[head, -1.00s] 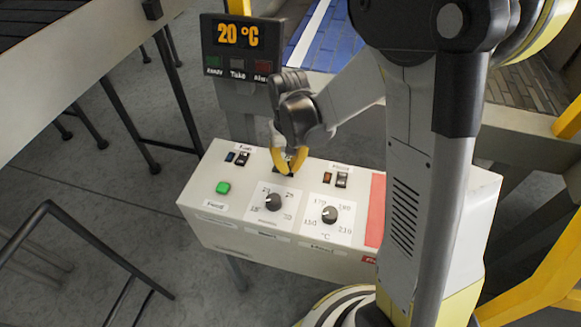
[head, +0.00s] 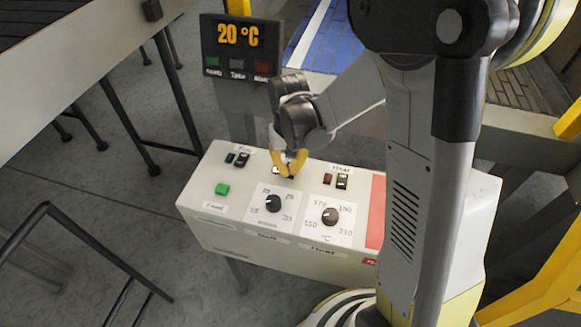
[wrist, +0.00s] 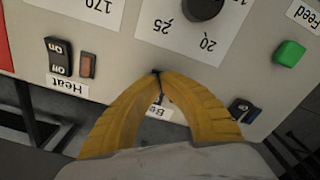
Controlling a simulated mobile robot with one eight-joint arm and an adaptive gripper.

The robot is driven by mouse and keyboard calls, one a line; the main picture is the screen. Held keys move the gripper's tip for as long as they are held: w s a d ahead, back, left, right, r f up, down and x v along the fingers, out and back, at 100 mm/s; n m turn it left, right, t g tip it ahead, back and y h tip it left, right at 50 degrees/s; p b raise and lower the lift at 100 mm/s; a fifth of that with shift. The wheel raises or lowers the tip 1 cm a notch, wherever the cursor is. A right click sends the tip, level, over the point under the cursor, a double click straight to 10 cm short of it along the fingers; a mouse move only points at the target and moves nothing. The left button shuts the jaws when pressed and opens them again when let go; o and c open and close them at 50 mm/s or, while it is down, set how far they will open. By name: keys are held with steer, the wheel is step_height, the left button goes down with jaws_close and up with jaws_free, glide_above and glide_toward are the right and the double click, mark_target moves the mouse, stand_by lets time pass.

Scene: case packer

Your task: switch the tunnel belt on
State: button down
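The pale control box (head: 205,190) carries rocker switches, lamps and knobs. My gripper (head: 290,175) is over the back middle of its top, between the Fan and Heat switches. In the wrist view its yellow fingers (wrist: 157,76) are closed together at the tips, with nothing clearly held. A label starting "Be" (wrist: 157,113) shows between the fingers, partly covered. A small dark bit shows at the fingertips; most of the belt switch is hidden, so I cannot tell its position or whether the tips touch it.
The Heat switch (wrist: 58,57) and its dull amber lamp (wrist: 87,65) are left of the fingers in the wrist view. The green Feed button (wrist: 289,54) is at the right. Two knobs (head: 273,203) (head: 330,217) stand in front. A display (head: 240,37) reads 20 °C behind.

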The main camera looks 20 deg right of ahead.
steer(key=shift+r+p, duration=2.15)
steer(key=shift+r, duration=1.1)
steer(key=shift+r, duration=0.15)
steer(key=s+r+n+t+b, duration=0.1)
steer(key=s+r+t+b, duration=0.5)
steer(key=s, duration=0.6)
steer(key=shift+s+r+t, duration=0.4)
steer(key=shift+r+t, duration=0.2)
steer(key=shift+r, duration=0.65)
